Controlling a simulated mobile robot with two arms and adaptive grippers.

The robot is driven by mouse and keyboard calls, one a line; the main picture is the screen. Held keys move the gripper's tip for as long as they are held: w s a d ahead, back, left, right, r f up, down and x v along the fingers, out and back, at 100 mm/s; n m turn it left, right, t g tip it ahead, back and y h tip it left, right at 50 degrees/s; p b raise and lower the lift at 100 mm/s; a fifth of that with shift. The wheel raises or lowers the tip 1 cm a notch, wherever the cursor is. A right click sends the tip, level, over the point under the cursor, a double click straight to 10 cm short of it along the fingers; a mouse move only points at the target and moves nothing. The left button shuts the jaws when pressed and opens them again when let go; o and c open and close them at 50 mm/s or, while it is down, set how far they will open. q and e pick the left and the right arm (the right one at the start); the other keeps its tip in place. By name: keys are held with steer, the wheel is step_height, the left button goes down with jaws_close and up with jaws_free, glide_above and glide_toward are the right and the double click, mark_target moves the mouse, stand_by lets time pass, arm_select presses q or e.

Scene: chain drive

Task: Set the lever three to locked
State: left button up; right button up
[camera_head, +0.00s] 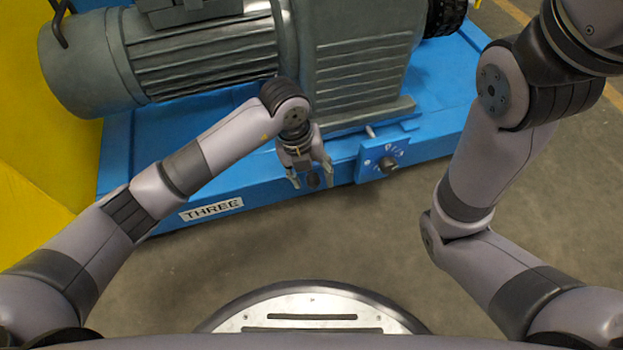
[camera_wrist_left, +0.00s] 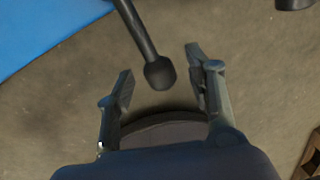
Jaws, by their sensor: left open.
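The lever (camera_wrist_left: 142,35) is a dark rod ending in a rounded black knob (camera_wrist_left: 160,73). In the left wrist view the knob lies between the fingertips of my left gripper (camera_wrist_left: 159,68), with a gap on both sides. In the head view my left gripper (camera_head: 312,178) is open at the front edge of the blue base, and a dark knob shows between its fingers. Most of the lever is hidden there by the gripper. The label THREE (camera_head: 211,209) is on the base's front face, left of the gripper. My right gripper is outside the view.
The blue base (camera_head: 262,200) carries a grey motor and gearbox (camera_head: 360,70). A blue plate (camera_head: 384,158) with white marks and a dark round knob (camera_head: 387,163) stands right of my left gripper. A yellow guard (camera_head: 35,140) is at the left. The floor in front is clear.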

arm_select(q)
steer(key=shift+c, duration=0.4)
jaws_close()
stand_by(0.4)
